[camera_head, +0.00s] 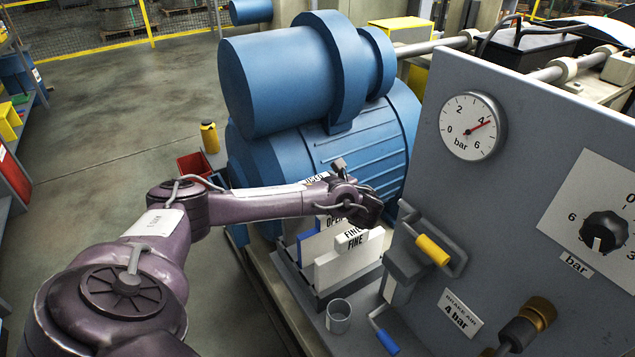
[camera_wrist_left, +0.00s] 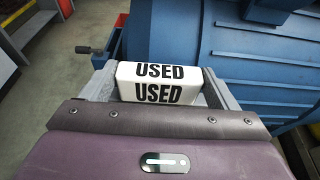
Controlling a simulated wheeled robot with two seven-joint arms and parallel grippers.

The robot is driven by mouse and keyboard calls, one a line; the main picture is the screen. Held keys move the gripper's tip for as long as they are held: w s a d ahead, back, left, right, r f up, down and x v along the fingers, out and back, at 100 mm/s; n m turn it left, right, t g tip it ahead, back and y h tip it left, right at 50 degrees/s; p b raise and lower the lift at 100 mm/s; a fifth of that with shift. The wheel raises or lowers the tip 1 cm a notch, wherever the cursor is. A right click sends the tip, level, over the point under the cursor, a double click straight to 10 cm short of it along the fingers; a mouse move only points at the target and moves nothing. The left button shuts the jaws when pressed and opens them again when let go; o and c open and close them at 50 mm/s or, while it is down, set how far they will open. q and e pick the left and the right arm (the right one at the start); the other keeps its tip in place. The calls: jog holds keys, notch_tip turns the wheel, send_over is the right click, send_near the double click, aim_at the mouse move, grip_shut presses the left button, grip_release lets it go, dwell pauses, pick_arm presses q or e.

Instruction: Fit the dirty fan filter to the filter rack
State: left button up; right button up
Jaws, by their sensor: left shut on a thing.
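My left gripper (camera_head: 362,206) is over the filter rack (camera_head: 318,296), beside the large blue motor. In the left wrist view its two fingers are shut on a white block marked USED (camera_wrist_left: 158,82), which I take as the dirty fan filter. Whether the held filter touches the rack is not visible. My right gripper is out of view.
The blue motor (camera_head: 318,160) rises just behind the hand. A grey panel with a gauge (camera_head: 472,126) and a yellow-handled lever (camera_head: 432,250) stands close on the right. A grey cup (camera_head: 339,317) sits in front of the rack. A red bin (camera_head: 194,166) is on the floor.

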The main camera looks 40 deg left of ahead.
pick_arm(q)
jog(key=shift+f+b, duration=0.6)
jog(key=shift+f, duration=0.2)
jog(key=o, duration=1)
jog(key=shift+s, duration=0.1)
jog(key=shift+o, duration=0.2)
notch_tip(320, 180, up, 20)
jog(key=b, duration=0.1)
jog(key=shift+r, duration=0.15)
